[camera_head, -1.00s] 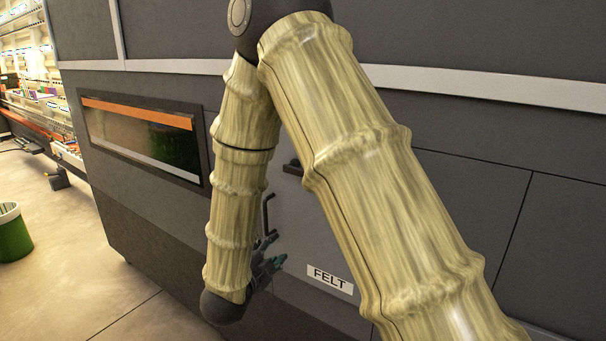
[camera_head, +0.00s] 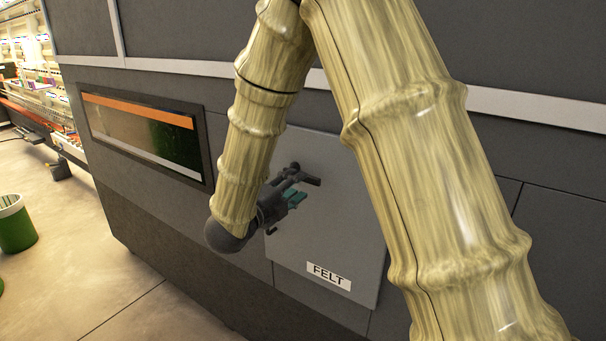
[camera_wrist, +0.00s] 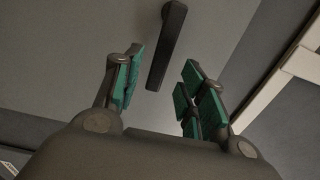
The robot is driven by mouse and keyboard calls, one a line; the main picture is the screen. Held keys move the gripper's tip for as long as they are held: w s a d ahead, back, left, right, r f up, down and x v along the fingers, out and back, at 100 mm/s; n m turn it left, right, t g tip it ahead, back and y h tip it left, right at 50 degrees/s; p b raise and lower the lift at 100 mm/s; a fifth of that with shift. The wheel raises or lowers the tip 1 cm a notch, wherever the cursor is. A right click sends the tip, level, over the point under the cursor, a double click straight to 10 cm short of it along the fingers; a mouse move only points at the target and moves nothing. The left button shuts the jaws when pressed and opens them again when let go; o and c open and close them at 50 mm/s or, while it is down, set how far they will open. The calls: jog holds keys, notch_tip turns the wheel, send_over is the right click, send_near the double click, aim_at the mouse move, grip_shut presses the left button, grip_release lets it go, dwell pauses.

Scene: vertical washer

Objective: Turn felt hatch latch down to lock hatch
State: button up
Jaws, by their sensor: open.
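The felt hatch (camera_head: 335,215) is a light grey panel with a white FELT label (camera_head: 328,276) low on it; it appears closed. The latch (camera_head: 312,181) is a dark bar on the hatch, pointing to the right in the head view. My gripper (camera_head: 292,195) is open beside the latch, its teal-padded fingers partly overlapping it in that view. In the wrist view, the latch (camera_wrist: 167,45) hangs ahead of my gripper (camera_wrist: 163,78). Its free end reaches toward the gap between the fingers, nearer the left one.
A dark grey machine body surrounds the hatch, with a window (camera_head: 145,135) to its left. A green bin (camera_head: 15,224) stands on the floor at far left. Shelves (camera_head: 35,75) stand behind it. The floor left of the machine is mostly clear.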

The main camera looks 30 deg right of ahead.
jog(key=p+x, duration=0.1)
jog(key=x, duration=0.3)
jog(key=shift+d, duration=0.1)
grip_shut()
